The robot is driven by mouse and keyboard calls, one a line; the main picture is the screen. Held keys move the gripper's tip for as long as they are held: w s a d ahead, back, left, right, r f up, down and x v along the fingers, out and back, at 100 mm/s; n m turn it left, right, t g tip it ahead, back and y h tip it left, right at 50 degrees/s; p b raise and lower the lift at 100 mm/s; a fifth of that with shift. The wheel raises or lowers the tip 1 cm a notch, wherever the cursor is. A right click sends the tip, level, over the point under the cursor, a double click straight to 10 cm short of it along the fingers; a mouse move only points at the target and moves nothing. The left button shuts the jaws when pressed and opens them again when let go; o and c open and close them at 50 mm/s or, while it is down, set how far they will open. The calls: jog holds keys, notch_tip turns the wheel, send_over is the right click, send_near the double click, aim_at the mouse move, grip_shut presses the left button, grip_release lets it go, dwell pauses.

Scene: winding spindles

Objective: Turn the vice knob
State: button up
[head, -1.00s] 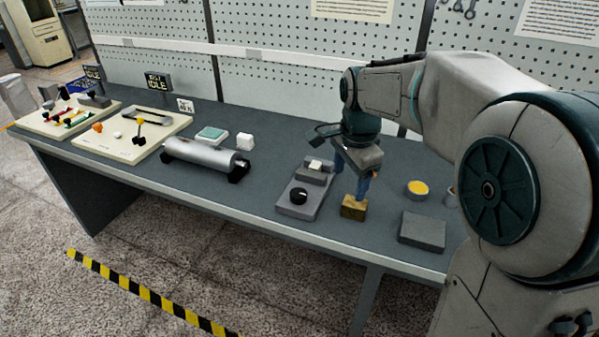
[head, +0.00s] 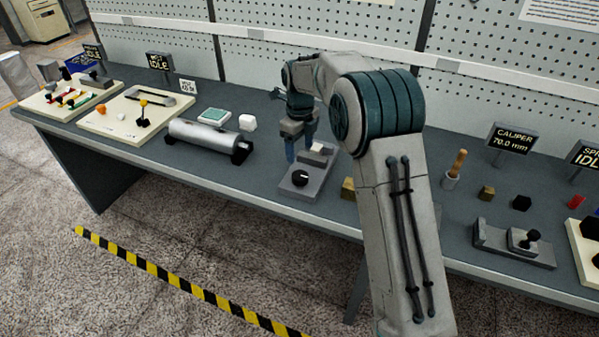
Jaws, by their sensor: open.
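The vice (head: 292,192) is a grey base on the bench with a round black knob (head: 300,178) at its near end. A raised grey jaw block with a small pale piece (head: 318,148) stands at its far end. My gripper (head: 300,151) is open, pointing down at the far left side of the vice. Its blue left finger is beside the jaw end, beyond the knob and apart from it. The right finger is partly behind the jaw block, and I cannot tell whether it touches. The knob is in clear view.
My arm crosses the bench right of the vice and partly hides a brass block (head: 348,188). A slide fixture (head: 513,245) stands at the right.

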aim_at(300, 175)
notch_tip(300, 175, down, 10)
jog(key=shift+f+p, duration=0.25)
jog(key=shift+p, duration=0.7)
jog(key=c, duration=1)
